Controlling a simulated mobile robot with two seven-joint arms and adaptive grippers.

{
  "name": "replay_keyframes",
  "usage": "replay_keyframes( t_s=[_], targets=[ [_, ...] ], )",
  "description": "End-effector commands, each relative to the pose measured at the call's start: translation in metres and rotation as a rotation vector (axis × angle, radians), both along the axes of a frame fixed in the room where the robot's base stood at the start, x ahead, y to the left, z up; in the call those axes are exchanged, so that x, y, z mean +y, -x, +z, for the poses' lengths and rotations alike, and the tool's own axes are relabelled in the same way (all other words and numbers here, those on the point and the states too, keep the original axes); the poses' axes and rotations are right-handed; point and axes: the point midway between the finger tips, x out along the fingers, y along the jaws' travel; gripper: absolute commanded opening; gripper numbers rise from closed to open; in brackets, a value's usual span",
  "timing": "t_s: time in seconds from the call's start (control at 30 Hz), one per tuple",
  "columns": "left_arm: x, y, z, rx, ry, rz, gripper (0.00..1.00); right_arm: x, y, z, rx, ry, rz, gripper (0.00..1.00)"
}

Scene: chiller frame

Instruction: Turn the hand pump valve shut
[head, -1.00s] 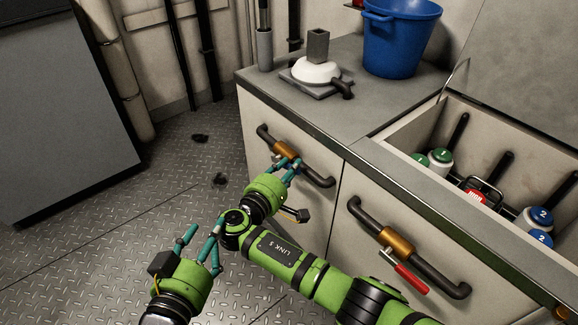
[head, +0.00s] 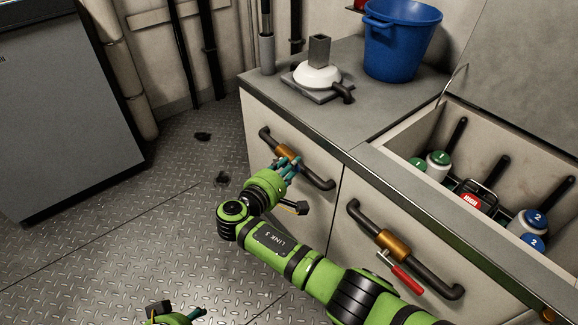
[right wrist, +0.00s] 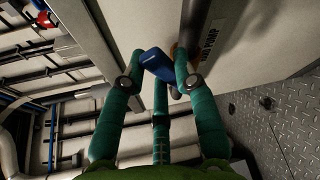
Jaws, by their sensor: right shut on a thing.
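The hand pump valve is a brass body (head: 285,152) on a dark bent pipe (head: 318,181) at the left cabinet front. Its blue lever (right wrist: 158,65) shows in the right wrist view, between my fingers. Behind it a label on the panel is partly readable as "PUMP". My right gripper (head: 287,166) is shut on this blue lever and hides most of it in the head view; whether the lever lies along or across the pipe is hard to tell. My left gripper (head: 175,315) is only partly in view at the bottom edge, away from the valve.
A second brass valve (head: 394,244) with a red lever (head: 406,279) sits on the right cabinet front, close to my right arm. A blue bucket (head: 401,42) and a white pump (head: 317,76) stand on top. An open bin (head: 398,152) holds several bottles.

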Motion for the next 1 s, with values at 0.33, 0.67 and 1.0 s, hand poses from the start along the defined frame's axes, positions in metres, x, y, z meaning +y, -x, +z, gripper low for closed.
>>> replay_keyframes(
  t_s=[0.33, 0.67, 1.0],
  targets=[
    [0.0, -0.001, 0.0, -0.003, 0.001, 0.001, 0.62, 0.002, 0.0, 0.001, -0.003, -0.001, 0.005, 0.54],
    [0.0, -0.001, 0.001, -0.005, 0.001, 0.001, 0.62, 0.001, 0.0, 0.009, -0.003, -0.002, 0.003, 0.54],
    [0.0, -0.001, 0.001, -0.005, 0.001, 0.001, 0.62, 0.001, -0.001, 0.072, -0.007, -0.005, 0.004, 0.54]
  ],
)
